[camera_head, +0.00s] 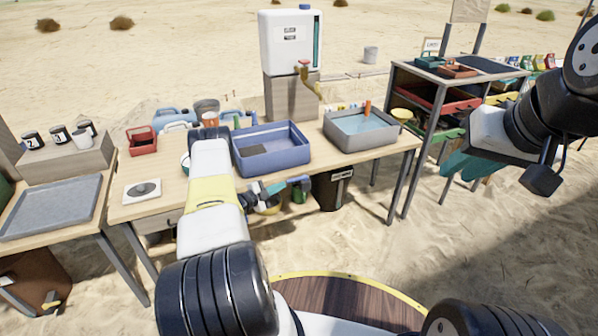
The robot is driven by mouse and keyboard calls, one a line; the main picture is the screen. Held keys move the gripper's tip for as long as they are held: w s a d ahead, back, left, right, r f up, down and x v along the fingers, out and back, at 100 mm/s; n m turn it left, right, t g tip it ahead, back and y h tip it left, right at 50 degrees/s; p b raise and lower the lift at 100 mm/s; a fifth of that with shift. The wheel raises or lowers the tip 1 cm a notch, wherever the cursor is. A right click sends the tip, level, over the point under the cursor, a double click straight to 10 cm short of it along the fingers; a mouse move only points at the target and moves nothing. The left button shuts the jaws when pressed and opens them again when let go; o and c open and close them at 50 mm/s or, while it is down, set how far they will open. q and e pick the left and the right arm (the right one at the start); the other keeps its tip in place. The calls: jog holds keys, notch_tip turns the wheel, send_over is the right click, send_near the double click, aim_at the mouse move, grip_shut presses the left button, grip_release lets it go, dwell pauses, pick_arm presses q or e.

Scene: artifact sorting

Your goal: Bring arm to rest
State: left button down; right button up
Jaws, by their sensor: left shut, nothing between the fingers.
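My left arm (212,225), white with a yellow band, rises in front of the wooden table. My left gripper (300,183), with teal and dark parts, shows to the right of this arm, at the table's front edge below the blue basin. It is shut and empty. My right arm (560,95) comes in from the right edge, raised and bent. Teal parts (470,166) below its white link appear to be my right gripper, in front of the shelf unit. Its fingers are too unclear to tell open from shut.
The wooden table (150,200) carries a blue basin (270,160), a grey basin with water (361,142), a red basket (142,146) and a small scale (143,192). A grey tray (52,208) lies at left. A shelf unit (412,190) stands right. A black bin (332,192) is below the table.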

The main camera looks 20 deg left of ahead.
pick_arm(q)
jog(key=w+a+r+n+y, duration=0.2)
jog(key=w+a+r+y, duration=0.1)
jog(key=r, duration=0.7)
jog(key=w+a+r+n+y, duration=0.2)
jog(key=w+a+r, duration=0.1)
jog(key=r, duration=0.7)
jog(key=s+d+r+n+g+y, duration=0.1)
jog(key=s+d+r+n+y, duration=0.15)
jog(key=r, duration=0.75)
jog(key=s+d+r+n+g+y, duration=0.1)
jog(key=s+r+n+y, duration=0.2)
jog(key=r, duration=0.6)
jog(key=s+d+r+n+g+h, duration=0.15)
jog(key=s+d+r, duration=0.25)
jog(key=s, duration=0.4)
jog(key=s+d+r+n+g, duration=0.1)
jog(key=s+d+r+n, duration=0.25)
jog(key=s, duration=0.45)
jog(key=s+d+n+g+h, duration=0.1)
jog(key=s+d, duration=0.4)
jog(key=s, duration=0.7)
jog(key=s+d+n+g+h, duration=0.1)
jog(key=s+d, duration=0.5)
jog(key=s, duration=0.6)
jog(key=shift+s+d+f+g+h, duration=0.15)
jog(key=shift+d+f+g+h, duration=0.2)
jog(key=shift+g, duration=0.3)
